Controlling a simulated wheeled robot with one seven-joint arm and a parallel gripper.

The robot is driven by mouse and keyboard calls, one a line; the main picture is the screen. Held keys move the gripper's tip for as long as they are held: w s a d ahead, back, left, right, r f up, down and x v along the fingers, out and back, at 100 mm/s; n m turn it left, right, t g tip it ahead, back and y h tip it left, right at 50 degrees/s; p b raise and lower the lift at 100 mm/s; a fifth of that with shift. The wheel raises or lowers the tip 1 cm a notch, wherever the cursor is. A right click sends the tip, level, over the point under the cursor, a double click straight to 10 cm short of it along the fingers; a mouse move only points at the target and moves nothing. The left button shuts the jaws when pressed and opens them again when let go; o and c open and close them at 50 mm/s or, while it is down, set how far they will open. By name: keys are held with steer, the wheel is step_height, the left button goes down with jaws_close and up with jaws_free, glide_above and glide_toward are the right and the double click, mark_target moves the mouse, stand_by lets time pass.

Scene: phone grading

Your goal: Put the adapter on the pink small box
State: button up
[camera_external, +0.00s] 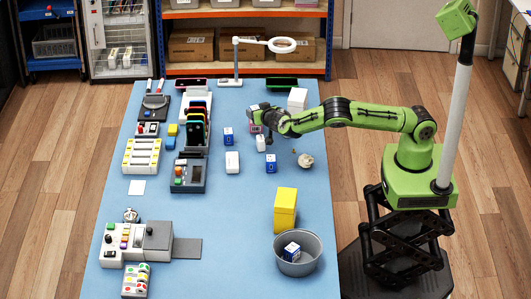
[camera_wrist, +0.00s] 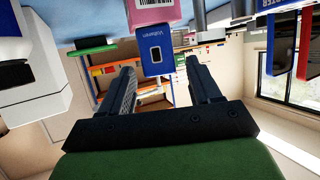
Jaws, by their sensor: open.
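My gripper (camera_external: 264,116) is open above the far middle of the blue table. In the wrist view its two fingers (camera_wrist: 160,66) stand apart. That view is upside down. The pink small box (camera_wrist: 150,12), with a barcode, is right against the adapter at the top of the picture. The adapter appears to rest on the pink box. In the external view the pink box (camera_external: 256,129) is mostly hidden by my gripper.
A tall white box (camera_external: 297,99) stands behind my arm. A yellow box (camera_external: 285,209) and grey bin (camera_external: 283,262) are nearer. The table's middle front is clear.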

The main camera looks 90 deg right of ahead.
steer(key=v, duration=1.2)
steer(key=s+a+r+n+g+y, duration=0.1)
steer(key=s+a+r+n+y, duration=0.2)
steer(key=s+r+y, duration=0.5)
steer(key=s+a+r+n+y, duration=0.2)
steer(key=s+a+r+n, duration=0.15)
steer(key=s, duration=0.75)
steer(key=s+a+r+n, duration=0.1)
steer(key=s+a+n, duration=0.1)
steer(key=s, duration=0.3)
steer(key=s+a+n+t+y, duration=0.1)
steer(key=s+a+n, duration=0.1)
steer(key=s, duration=0.4)
steer(key=s+a+r+n+y, duration=0.1)
steer(key=s+a+n, duration=0.1)
steer(key=s, duration=0.3)
steer(key=shift+s+a+r+n+p, duration=0.2)
steer(key=shift+a+r+n+p, duration=0.1)
steer(key=shift+n+p, duration=0.15)
steer(key=shift+d, duration=0.1)
